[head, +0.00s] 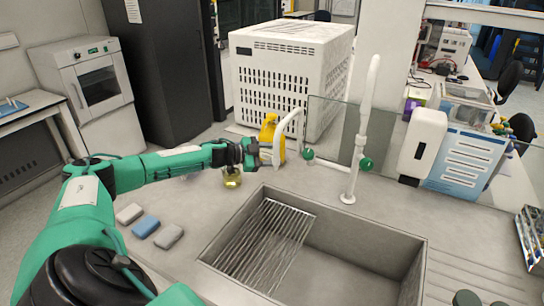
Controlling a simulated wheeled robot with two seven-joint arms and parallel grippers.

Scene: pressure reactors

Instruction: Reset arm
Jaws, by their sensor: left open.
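My left arm reaches in from the left over the counter, with its green links stretched out toward the back. My left gripper (268,153) is open at the end of it, in front of a yellow bottle (270,126) behind the sink. I see nothing held in it. The gripper hides part of the bottle, and I cannot tell whether they touch. A small glass vessel with yellow contents (232,179) stands on the counter just below the gripper. My right gripper is not in view.
A sink (350,270) with a metal rack (265,245) fills the front middle. A white tap (364,120) and a glass panel (328,128) stand behind it. Three sponges (145,226) lie left. A white perforated box (290,75) stands at the back. A dispenser (421,146) is right.

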